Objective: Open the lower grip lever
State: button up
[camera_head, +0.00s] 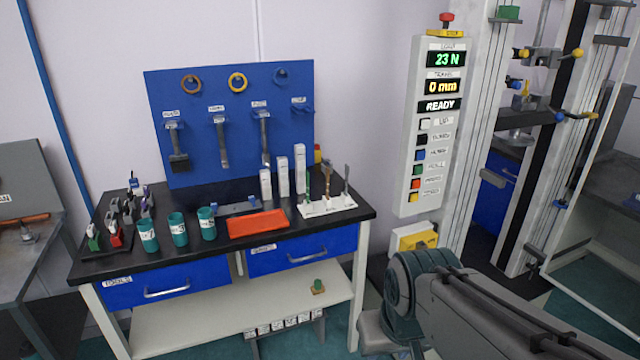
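The testing machine (480,130) stands at the right, with tall rails and a white control panel (437,125). Its displays read 23 N, 0 mm and READY. Between the rails are levers with coloured knobs. A higher lever (577,53) has a yellow knob. My arm crosses the lower right and leaves the picture there; my gripper is not visible.
A black-topped bench (320,222) at the left bears teal cups (178,228), an orange tray (258,223) and a white rack (328,208). A blue tool board (232,125) stands behind it. A red emergency button (447,18) tops the panel. A clear guard (600,240) stands at the right.

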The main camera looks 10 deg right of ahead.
aim_at(559, 117)
jog(key=z, duration=1.85)
jog(key=i, duration=2.4)
jog(key=u, duration=0.6)
